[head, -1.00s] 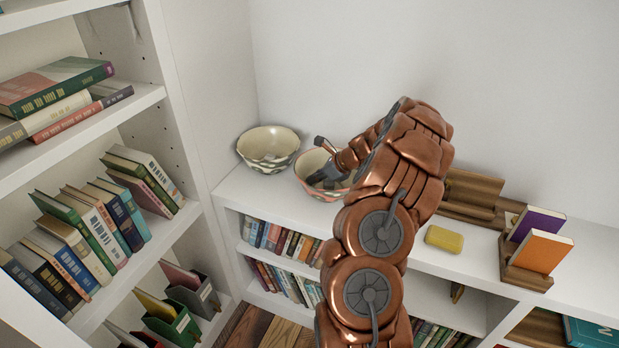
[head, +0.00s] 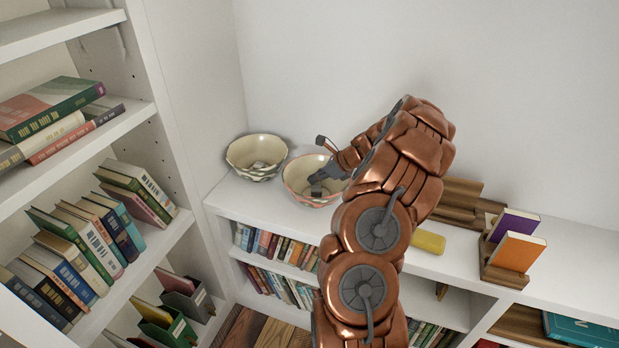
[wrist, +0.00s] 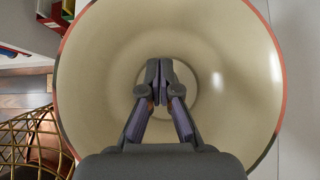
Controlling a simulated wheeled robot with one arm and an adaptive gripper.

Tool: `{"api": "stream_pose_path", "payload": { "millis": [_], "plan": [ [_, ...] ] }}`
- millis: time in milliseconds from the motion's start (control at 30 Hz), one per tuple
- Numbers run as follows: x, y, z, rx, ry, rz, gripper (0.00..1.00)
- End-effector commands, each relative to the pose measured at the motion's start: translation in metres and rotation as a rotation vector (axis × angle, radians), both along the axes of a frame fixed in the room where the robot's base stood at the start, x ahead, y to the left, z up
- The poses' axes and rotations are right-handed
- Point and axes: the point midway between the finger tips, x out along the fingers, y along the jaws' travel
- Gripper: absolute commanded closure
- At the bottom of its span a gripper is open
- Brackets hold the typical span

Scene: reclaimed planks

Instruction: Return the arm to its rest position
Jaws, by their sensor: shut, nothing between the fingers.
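My copper-coloured arm reaches across the head view to the shelf top. My gripper (head: 316,178) is at its far end, over the cream bowl with a pinkish rim (head: 291,188). In the wrist view the gripper (wrist: 160,70) has its two fingers together, with nothing between them. The bowl's cream inside (wrist: 225,95) fills most of that view behind the fingers. I cannot tell exactly how high the fingertips are above the bowl's bottom. My arm hides part of the bowl's right side.
A second cream bowl (head: 238,152) stands just left, near the tall bookcase (head: 172,120). A yellow block (head: 428,242), a wooden holder (head: 505,275) with purple and orange books, and wooden pieces (head: 455,195) are on the shelf top to the right. A wall stands close behind.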

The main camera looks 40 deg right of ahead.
Motion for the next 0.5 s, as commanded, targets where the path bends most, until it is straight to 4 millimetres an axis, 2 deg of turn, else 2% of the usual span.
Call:
{"api": "stream_pose_path", "payload": {
  "millis": [33, 200, 500],
  "plan": [
    [-0.003, -0.002, 0.011, 0.0, 0.0, 0.0, 1.0],
    [-0.01, -0.006, 0.024, 0.002, 0.0, 0.006, 1.0],
    [-0.013, -0.006, 0.025, 0.002, 0.0, 0.01, 1.0]
  ]
}}
